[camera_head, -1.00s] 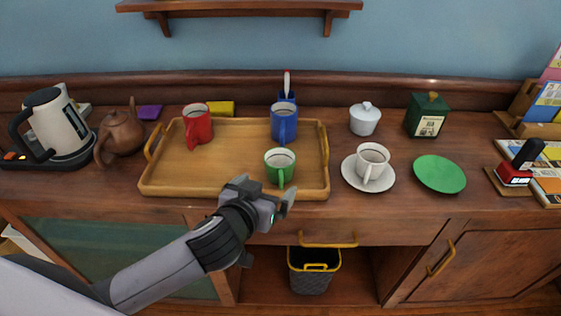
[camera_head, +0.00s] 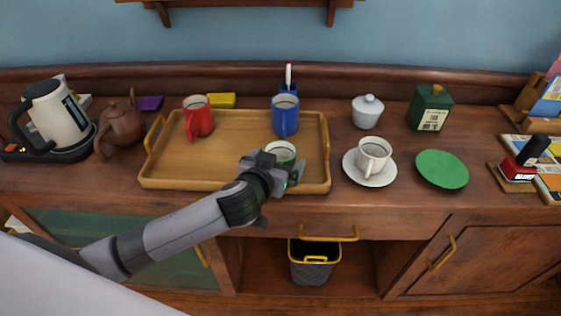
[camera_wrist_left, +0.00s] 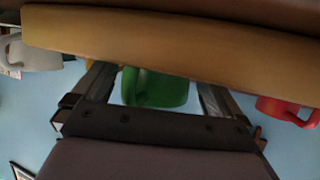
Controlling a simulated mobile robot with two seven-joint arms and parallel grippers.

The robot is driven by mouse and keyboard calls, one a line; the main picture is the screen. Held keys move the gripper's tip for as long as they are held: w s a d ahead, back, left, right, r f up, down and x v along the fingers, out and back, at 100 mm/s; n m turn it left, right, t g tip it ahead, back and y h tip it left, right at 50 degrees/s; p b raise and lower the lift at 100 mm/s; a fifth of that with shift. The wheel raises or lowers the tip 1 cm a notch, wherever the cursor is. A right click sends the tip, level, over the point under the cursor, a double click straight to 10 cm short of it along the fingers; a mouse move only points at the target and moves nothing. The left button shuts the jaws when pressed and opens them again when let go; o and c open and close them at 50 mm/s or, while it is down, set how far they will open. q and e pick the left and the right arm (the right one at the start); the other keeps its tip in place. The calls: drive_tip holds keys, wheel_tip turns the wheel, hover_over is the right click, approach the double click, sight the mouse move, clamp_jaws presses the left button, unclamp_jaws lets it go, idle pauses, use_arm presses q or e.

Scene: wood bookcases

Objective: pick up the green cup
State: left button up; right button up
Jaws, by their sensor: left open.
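The green cup (camera_head: 281,150) stands at the front right of the wooden tray (camera_head: 193,176). In the head view my left gripper (camera_head: 283,172) is at the cup's near side and hides its lower part. In the left wrist view the picture is upside down, and the green cup (camera_wrist_left: 158,88) shows between the two open fingers (camera_wrist_left: 155,92), with its handle towards me. I cannot tell whether the fingers touch it. My right gripper is not in view.
A red mug (camera_head: 198,118) and a blue mug (camera_head: 285,117) stand on the same tray. A white cup (camera_head: 374,150) on a saucer (camera_head: 351,174) is right of the tray. A teapot (camera_head: 122,127) and a kettle (camera_head: 58,118) stand left. A bin (camera_head: 311,268) sits below.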

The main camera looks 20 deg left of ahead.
use_arm(q)
drive_tip(key=shift+c, duration=0.3)
drive_tip(key=c, duration=1)
drive_tip(key=shift+w+r, duration=0.1)
drive_tip(key=shift+r, duration=0.05)
